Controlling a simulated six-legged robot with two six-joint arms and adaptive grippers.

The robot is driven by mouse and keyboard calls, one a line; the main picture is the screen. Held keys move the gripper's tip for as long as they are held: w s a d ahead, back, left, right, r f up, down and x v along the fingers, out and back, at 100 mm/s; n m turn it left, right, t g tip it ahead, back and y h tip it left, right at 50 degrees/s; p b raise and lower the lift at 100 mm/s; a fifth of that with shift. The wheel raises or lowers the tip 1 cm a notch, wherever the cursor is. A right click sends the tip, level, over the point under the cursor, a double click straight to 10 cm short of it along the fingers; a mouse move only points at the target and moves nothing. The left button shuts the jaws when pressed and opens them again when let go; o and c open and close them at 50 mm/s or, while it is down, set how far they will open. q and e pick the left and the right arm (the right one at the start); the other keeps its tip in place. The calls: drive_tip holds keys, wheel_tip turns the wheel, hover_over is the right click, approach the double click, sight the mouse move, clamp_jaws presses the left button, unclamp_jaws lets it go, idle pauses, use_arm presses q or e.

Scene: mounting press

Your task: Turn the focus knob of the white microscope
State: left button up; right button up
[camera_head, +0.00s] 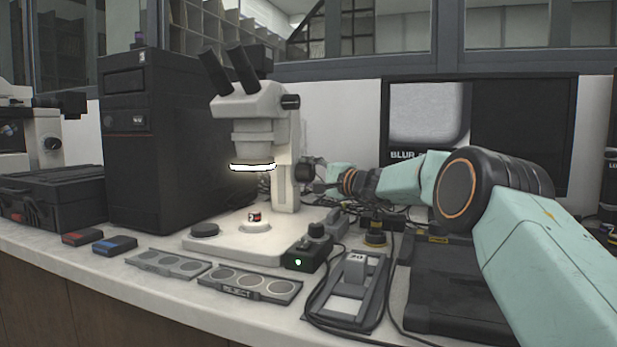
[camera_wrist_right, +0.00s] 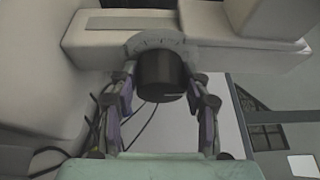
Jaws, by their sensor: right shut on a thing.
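The white microscope (camera_head: 256,120) stands on its white base in the middle of the bench, with a lit ring under its head. Its black focus knob (camera_head: 304,172) sticks out from the right side of the column. In the right wrist view the focus knob (camera_wrist_right: 162,78) sits between the two fingers, with a pale graduated collar behind it. My right gripper (camera_wrist_right: 163,92) is shut on the knob, one finger on each side. In the head view my right arm reaches in from the right, and the gripper (camera_head: 322,180) is small at the knob. My left gripper is not in view.
A monitor (camera_head: 480,130) stands behind my right arm, showing a grey blurred picture and the word "BLUR". A black computer tower (camera_head: 165,140) stands left of the microscope. A dark control box (camera_head: 307,253), slide holders (camera_head: 250,283) and cables lie in front.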

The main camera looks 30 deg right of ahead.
drive_tip(key=shift+f+n+t+y, duration=0.3)
drive_tip(key=shift+f+n, duration=0.05)
drive_tip(key=shift+n, duration=0.75)
drive_tip(key=shift+f, duration=0.1)
drive_tip(key=o, duration=1)
drive_tip(key=shift+s+r, duration=0.1)
drive_tip(key=shift+r, duration=0.1)
drive_tip(key=shift+o, duration=0.7)
drive_tip(key=shift+r, duration=0.15)
drive_tip(key=shift+v, duration=0.85)
drive_tip(key=v, duration=1)
drive_tip(key=shift+f, duration=0.2)
